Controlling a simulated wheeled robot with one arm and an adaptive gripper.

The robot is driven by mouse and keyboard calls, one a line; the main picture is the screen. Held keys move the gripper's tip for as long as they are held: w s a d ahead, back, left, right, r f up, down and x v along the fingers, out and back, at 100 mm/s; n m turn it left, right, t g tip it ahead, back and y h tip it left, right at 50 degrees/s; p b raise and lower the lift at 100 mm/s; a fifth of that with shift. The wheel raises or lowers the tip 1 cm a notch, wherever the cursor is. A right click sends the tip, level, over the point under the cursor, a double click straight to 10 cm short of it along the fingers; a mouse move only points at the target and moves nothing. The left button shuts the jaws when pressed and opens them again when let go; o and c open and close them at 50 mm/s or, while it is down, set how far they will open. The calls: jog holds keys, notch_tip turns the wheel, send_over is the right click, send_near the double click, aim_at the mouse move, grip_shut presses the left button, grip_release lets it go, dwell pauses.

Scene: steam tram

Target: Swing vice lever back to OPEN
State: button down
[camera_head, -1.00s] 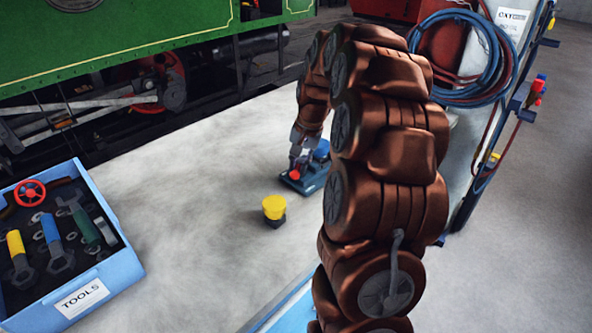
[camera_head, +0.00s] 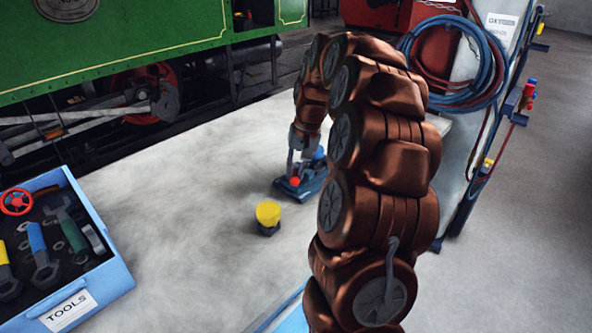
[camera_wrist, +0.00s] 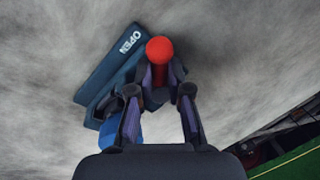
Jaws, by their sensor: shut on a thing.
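The dark blue vice (camera_head: 306,186) stands on the pale grey worktop, beyond the yellow-topped button. In the wrist view its base (camera_wrist: 107,75) carries the word OPEN at the upper left. The lever's red ball knob (camera_wrist: 159,49) shows just beyond my fingertips; it is a small red dot in the head view (camera_head: 295,182). My gripper (camera_wrist: 159,92) is shut on the lever below the knob, one finger on each side. My gripper also shows in the head view (camera_head: 299,163), reaching down onto the vice. The fingers hide much of the lever and part of the vice.
A yellow-topped button (camera_head: 267,213) stands nearer on the worktop. A blue tool box (camera_head: 112,283) with several tools is at the left. A green steam tram (camera_head: 130,45) is behind. Hoses (camera_head: 455,60) hang at the right.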

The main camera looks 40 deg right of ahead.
jog(key=c, duration=1.1)
grip_release()
jog(key=shift+r, duration=0.15)
jog(key=r, duration=0.3)
jog(key=s+d+r, duration=0.1)
jog(key=r, duration=0.7)
jog(key=shift+s+d+r, duration=0.25)
jog(key=shift+d, duration=0.15)
